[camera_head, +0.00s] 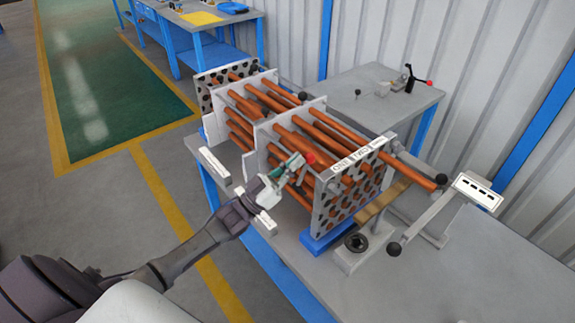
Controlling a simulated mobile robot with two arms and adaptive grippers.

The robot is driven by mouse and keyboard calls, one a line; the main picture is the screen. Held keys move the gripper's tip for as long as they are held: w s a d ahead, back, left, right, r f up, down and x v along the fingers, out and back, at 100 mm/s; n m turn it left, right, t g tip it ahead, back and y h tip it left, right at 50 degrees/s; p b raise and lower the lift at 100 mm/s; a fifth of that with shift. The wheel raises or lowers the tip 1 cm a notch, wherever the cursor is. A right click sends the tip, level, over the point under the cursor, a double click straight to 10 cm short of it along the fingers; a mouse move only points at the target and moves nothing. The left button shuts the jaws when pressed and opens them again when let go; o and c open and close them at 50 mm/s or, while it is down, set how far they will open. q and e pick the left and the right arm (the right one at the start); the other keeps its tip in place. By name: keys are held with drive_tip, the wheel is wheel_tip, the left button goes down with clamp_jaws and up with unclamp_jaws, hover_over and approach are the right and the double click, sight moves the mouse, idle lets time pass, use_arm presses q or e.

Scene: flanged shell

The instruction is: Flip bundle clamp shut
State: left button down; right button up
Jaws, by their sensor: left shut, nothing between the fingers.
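A bundle of copper-coloured tubes (312,132) runs through several upright pale plates with holes on the workbench. The front plate (330,204) has a lettered label along its top. My left gripper (288,169) is at the near left side of the bundle, shut with nothing between its fingers. A small red tip (309,158) shows just beyond the fingers; I cannot tell whether they touch it. A clamp-like piece with a black lever and red end (418,80) stands on the back bench. I cannot tell which part is the bundle clamp. My right gripper is not in view.
A black-knobbed arm (430,218) and a white slotted plate (479,191) stand right of the bundle. A block with a black ring (356,243) sits in front. The workbench (460,285) is clear at the front right. A corrugated wall (480,60) closes the back.

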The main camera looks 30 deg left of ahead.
use_arm(q)
drive_tip(key=shift+w+d+b, duration=0.3)
drive_tip(key=shift+w+b, duration=0.2)
drive_tip(key=shift+w, duration=0.15)
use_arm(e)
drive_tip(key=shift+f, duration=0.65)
use_arm(q)
drive_tip(key=shift+r, duration=0.1)
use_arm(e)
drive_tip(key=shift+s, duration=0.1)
